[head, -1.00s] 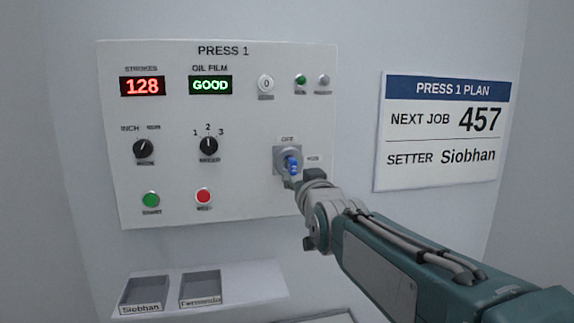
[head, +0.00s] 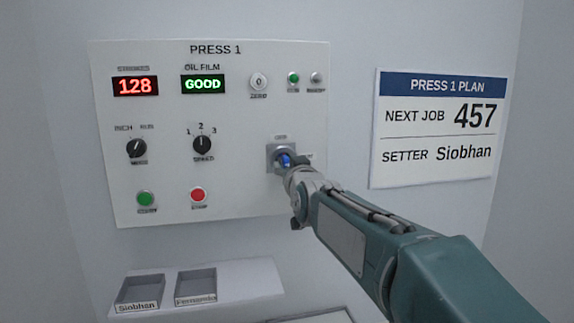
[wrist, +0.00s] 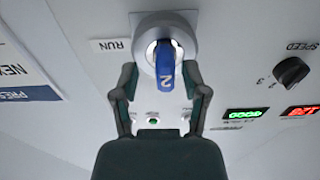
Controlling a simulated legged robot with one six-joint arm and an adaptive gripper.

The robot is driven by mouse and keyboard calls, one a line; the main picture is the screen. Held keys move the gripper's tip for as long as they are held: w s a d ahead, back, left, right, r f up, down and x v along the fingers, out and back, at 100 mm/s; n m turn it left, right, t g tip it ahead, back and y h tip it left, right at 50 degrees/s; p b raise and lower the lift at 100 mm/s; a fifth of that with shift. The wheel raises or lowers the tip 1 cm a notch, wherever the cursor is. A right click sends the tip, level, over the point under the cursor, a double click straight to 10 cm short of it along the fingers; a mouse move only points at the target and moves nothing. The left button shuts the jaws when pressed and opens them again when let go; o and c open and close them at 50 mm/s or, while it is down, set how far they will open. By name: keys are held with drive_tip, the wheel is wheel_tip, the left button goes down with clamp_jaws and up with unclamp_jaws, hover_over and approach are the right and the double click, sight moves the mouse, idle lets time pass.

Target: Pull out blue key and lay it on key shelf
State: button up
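The blue key (head: 285,160) sits in the square key switch (head: 273,166) at the lower right of the PRESS 1 panel. In the wrist view, the blue key (wrist: 165,68), marked 2, stands in the round switch collar (wrist: 165,30), near the RUN label. My gripper (wrist: 162,76) is open, with one finger on each side of the key and a visible gap to both. In the head view my gripper (head: 296,170) is in front of the switch and partly covers it. The shelf (head: 240,278) is below the panel and carries two trays.
The tray labelled Siobhan (head: 139,308) is at the left of the shelf, the Fernando tray (head: 196,300) beside it. Bare shelf lies to their right. The panel also has a speed knob (head: 202,145), a green button (head: 146,198) and a red button (head: 198,195).

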clamp_jaws()
drive_tip(key=shift+a, duration=0.35)
drive_tip(key=shift+v, duration=1.9)
drive_tip(key=shift+v, duration=2.45)
drive_tip(key=shift+w+f, duration=0.1)
